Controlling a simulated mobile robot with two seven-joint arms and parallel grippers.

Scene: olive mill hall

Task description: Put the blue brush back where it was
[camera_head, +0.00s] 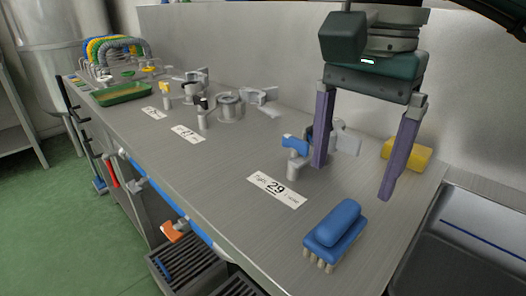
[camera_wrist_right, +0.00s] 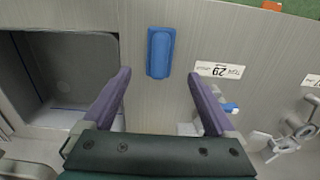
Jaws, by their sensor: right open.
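The blue brush (camera_head: 334,232) lies bristles down on the steel counter near its front right corner, beside the label marked 29. It also shows in the right wrist view (camera_wrist_right: 160,52), ahead of the fingertips and between their lines. My right gripper (camera_head: 352,178) is open and empty, its purple fingers spread wide above the counter, behind the brush and apart from it. In the right wrist view its two fingers (camera_wrist_right: 159,72) frame bare counter. My left gripper is not in view.
A yellow block (camera_head: 408,155) lies near the back wall beside my right finger. A blue-handled valve (camera_head: 294,150) stands left of the gripper. The label 29 (camera_head: 276,190) lies flat. A sink (camera_head: 480,235) opens at the right. More valves and a green tray (camera_head: 122,94) are farther left.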

